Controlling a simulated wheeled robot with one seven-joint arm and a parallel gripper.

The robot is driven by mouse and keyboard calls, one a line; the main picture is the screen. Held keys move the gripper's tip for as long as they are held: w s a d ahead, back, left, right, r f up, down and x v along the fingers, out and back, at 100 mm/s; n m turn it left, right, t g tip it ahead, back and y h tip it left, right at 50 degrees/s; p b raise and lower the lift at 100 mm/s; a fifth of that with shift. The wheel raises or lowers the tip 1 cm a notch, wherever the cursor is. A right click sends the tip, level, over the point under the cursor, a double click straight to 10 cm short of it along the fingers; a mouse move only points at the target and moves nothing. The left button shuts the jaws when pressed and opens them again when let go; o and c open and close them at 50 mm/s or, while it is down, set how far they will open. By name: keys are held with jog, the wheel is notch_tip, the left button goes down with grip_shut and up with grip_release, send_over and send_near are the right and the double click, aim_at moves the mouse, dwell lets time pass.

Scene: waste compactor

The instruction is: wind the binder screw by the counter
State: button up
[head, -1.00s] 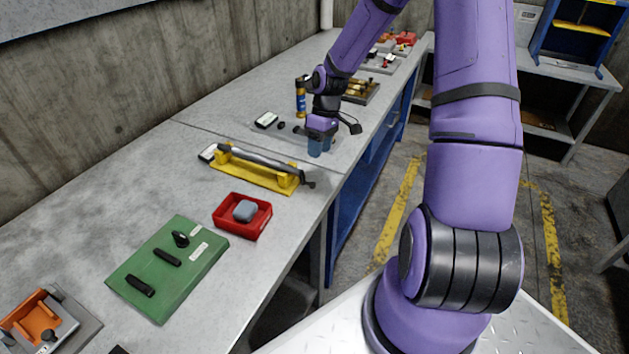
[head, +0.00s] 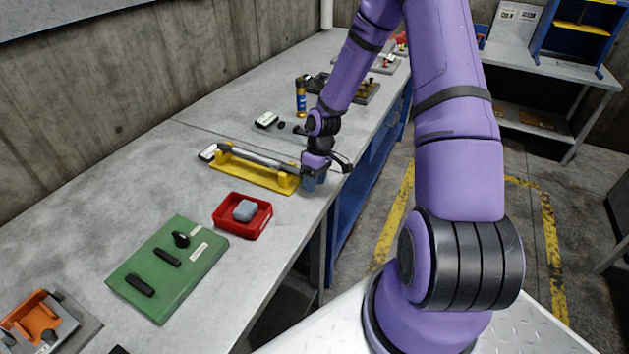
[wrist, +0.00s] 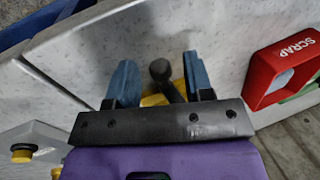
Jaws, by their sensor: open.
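The binder screw (head: 262,159) is a grey rod lying across a yellow base (head: 250,178) on the bench. A small white-faced block (head: 207,153), perhaps the counter, sits by its far left end. My gripper (head: 312,184) is at the screw's right end, by the bench's front edge, and hides that end in the head view. In the wrist view my gripper (wrist: 160,62) is open, and a dark round-ended handle (wrist: 161,72) shows between its two blue fingers. I cannot tell whether either finger touches it. Part of the yellow base shows behind the fingers.
A red tray (head: 243,231) with a grey-blue block is nearer on the bench; it reads SCRAP in the wrist view (wrist: 285,72). A green board (head: 150,285) with black parts lies nearer still. A blue-and-orange canister (head: 301,97) stands beyond the screw.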

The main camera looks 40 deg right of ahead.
grip_shut()
jog(key=shift+f+y, duration=0.1)
jog(key=shift+y, duration=0.2)
jog(key=shift+s+a+g+y, duration=0.15)
jog(key=shift+a+g+y, duration=0.15)
jog(key=shift+g+y, duration=0.6)
